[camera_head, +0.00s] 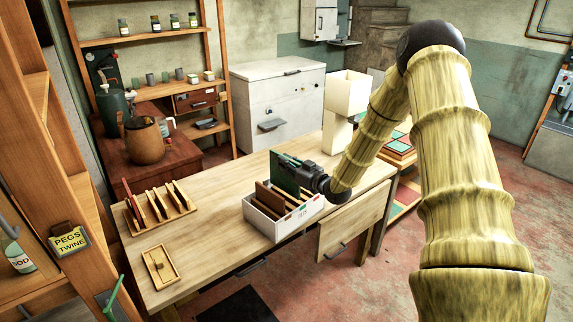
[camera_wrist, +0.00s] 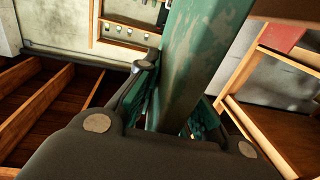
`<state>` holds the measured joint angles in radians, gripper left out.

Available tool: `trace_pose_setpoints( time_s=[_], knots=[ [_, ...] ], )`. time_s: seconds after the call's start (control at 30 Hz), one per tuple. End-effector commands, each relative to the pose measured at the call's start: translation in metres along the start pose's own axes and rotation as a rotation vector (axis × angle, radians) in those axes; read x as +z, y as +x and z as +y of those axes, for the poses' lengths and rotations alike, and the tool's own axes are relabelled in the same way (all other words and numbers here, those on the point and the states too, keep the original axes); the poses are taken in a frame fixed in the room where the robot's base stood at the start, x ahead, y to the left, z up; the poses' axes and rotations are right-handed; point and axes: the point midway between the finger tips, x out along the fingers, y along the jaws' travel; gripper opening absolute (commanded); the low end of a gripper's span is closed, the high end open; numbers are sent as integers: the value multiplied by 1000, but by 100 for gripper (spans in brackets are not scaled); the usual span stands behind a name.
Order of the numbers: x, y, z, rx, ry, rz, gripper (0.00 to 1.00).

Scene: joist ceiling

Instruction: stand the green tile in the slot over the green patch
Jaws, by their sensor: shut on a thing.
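The green tile (camera_head: 284,176) stands roughly upright at the far end of a white slotted box (camera_head: 262,224) on the table. My gripper (camera_head: 300,172) is shut on it and reaches in from the right. In the wrist view the tile (camera_wrist: 205,55) rises between the fingers (camera_wrist: 170,105), with a worn, blotchy face. Brown tiles (camera_head: 266,197) stand in the box in front of the green one. Small coloured patches, red (camera_head: 289,214) and green (camera_head: 303,207) among them, run along the box's rim. The green tile's lower edge is hidden, so I cannot tell whether it is in a slot.
A wooden rack (camera_head: 133,222) with several brown tiles stands at the table's left. A small wooden tray (camera_head: 160,267) lies near the front left. A white lamp-like block (camera_head: 346,95) stands behind my gripper. The table's left middle (camera_head: 215,240) is clear.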

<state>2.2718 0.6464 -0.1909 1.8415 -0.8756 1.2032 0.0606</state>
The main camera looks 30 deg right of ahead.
Motion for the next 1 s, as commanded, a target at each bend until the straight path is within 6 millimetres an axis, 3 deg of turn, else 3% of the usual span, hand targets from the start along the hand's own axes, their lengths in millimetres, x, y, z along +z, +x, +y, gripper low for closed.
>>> trace_pose_setpoints(
  time_s=[0.37,1.0],
  knots=[
    [0,0,0,0,0,1,0],
    [23,0,0,0,-1,1,0]
  ],
)
